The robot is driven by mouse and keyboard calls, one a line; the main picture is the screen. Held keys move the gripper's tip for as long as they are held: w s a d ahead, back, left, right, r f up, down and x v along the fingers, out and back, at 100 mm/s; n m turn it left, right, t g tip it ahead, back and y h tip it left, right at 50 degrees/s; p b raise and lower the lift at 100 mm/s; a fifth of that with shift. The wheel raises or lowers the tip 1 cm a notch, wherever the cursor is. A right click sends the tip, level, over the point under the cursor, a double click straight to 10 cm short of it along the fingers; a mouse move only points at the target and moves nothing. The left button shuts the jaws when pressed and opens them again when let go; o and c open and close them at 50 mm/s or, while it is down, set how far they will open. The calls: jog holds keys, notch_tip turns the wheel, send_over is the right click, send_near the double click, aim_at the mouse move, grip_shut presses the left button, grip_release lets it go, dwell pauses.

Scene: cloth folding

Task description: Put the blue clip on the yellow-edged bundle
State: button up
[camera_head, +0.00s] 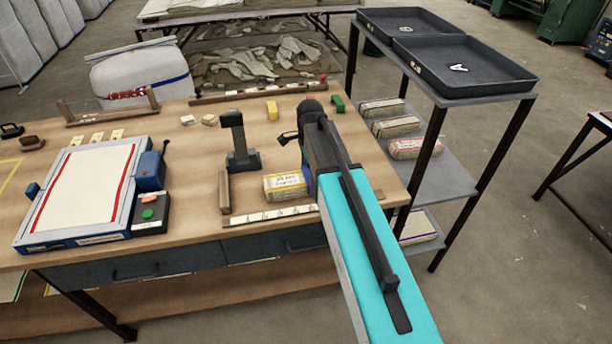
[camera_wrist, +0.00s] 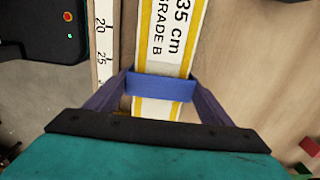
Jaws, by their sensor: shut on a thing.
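The yellow-edged bundle (camera_head: 284,187) lies on the table in the head view, with a white and yellow label. In the wrist view the bundle (camera_wrist: 172,35) runs up the picture, marked "35 cm GRADE B" between yellow edges. My gripper (camera_wrist: 160,88) is shut on the blue clip (camera_wrist: 161,87), one finger at each end. The clip lies across the bundle's width near one end, and a short piece of bundle shows below it. I cannot tell whether the clip grips the bundle or is just above it. In the head view my arm hides most of the clip.
A ruler strip (camera_head: 270,215) lies along the table's front edge beside the bundle. A dark post stand (camera_head: 240,145) rises behind it. A button box (camera_head: 151,212) and a white board (camera_head: 85,190) stand at left. A shelf rack with black trays (camera_head: 465,66) stands at right.

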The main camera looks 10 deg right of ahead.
jog(key=o, duration=0.8)
jog(key=shift+c, duration=0.2)
notch_tip(320, 180, up, 14)
jog(key=b, duration=0.2)
dwell(0.6)
dwell(0.4)
